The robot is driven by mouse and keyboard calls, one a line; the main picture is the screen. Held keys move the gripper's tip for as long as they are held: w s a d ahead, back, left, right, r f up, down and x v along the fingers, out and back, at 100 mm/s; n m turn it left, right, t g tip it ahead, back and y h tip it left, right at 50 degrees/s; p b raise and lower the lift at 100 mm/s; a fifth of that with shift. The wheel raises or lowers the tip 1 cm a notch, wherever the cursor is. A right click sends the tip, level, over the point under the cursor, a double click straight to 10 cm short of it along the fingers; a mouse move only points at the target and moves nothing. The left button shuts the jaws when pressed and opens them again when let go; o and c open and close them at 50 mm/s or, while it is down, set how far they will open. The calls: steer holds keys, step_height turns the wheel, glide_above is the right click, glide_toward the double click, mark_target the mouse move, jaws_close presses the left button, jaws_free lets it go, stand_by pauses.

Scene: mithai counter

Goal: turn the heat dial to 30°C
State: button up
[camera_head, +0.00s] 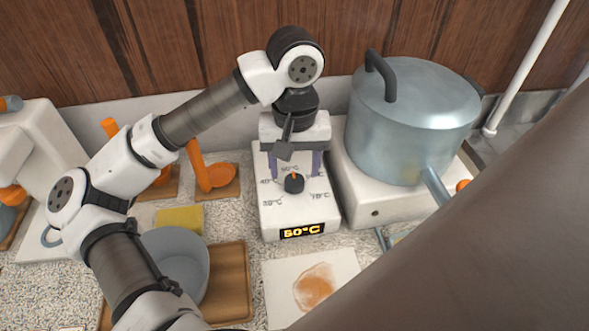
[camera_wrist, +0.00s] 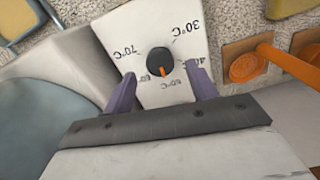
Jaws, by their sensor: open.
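The heat dial (camera_head: 294,184) is a small black knob with an orange pointer, on the sloping face of a white control box (camera_head: 283,218). In the wrist view the dial (camera_wrist: 160,61) has its pointer toward the bottom label, which seems to be 50°C. The 30°C mark is at the upper right there and 70°C at the left. The lit display (camera_head: 302,231) seems to read 50°C. My gripper (camera_head: 296,165) is open above the box, its purple fingers on either side of the dial. In the wrist view the fingers (camera_wrist: 160,78) stand apart from the knob.
A large lidded steel pot (camera_head: 412,120) stands right of the box, its handle reaching forward. Orange ladles (camera_head: 215,176) lie on wooden rests to the left. A grey bowl (camera_head: 178,258) is on a wooden tray (camera_head: 237,285). A stained white sheet (camera_head: 281,290) lies in front.

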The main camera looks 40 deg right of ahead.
mark_target(295, 180)
steer(key=shift+f, duration=1.55)
steer(key=c, duration=1)
